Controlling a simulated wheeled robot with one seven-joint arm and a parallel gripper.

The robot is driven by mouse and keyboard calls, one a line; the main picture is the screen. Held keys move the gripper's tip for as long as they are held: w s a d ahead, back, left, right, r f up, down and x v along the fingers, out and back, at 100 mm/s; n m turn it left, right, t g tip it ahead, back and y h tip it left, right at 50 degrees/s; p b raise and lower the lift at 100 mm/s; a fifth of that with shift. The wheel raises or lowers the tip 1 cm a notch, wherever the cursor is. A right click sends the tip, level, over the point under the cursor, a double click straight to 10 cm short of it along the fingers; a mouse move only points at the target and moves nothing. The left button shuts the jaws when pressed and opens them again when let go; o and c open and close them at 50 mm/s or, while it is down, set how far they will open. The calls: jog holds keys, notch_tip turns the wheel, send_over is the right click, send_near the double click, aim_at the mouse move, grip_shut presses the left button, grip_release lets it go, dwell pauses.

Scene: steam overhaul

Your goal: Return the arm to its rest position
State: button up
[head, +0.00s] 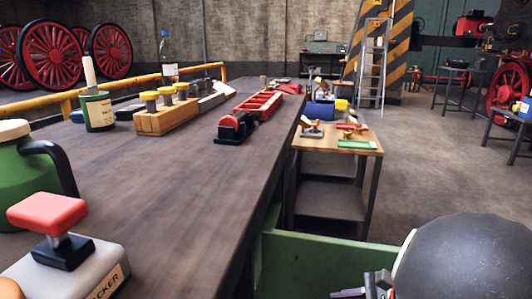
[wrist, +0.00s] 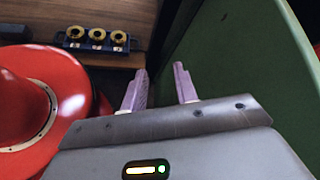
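My gripper (wrist: 160,69) shows in the wrist view with its two pale purple fingers apart and nothing between them. A green panel (wrist: 240,75) rises close to the right of the fingers. In the head view part of my gripper (head: 364,292) shows at the bottom edge, low beside the workbench, in front of the green panel (head: 325,262). The dark rounded link of my arm (head: 465,258) fills the bottom right corner. The fingertips are cut off or hidden in the head view.
The long workbench (head: 150,205) on the left carries a green jug (head: 20,180), a red-handled block (head: 75,262), a wooden rack (head: 165,120) and a red tray (head: 258,104). A side table (head: 310,143) stands beyond. Floor at right is open. A red round object (wrist: 35,110) lies left in the wrist view.

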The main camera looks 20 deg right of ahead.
jog(key=s+a+r+n+g+h, duration=0.1)
jog(key=a+r+n+h, duration=0.3)
jog(key=a+n, duration=0.3)
jog(key=s+a+r+n+g+h+p, duration=0.1)
jog(key=a+r+n+h, duration=0.3)
jog(key=a+n, duration=0.4)
jog(key=n, duration=0.6)
jog(key=shift+s+g, duration=0.15)
jog(key=shift+g, duration=0.15)
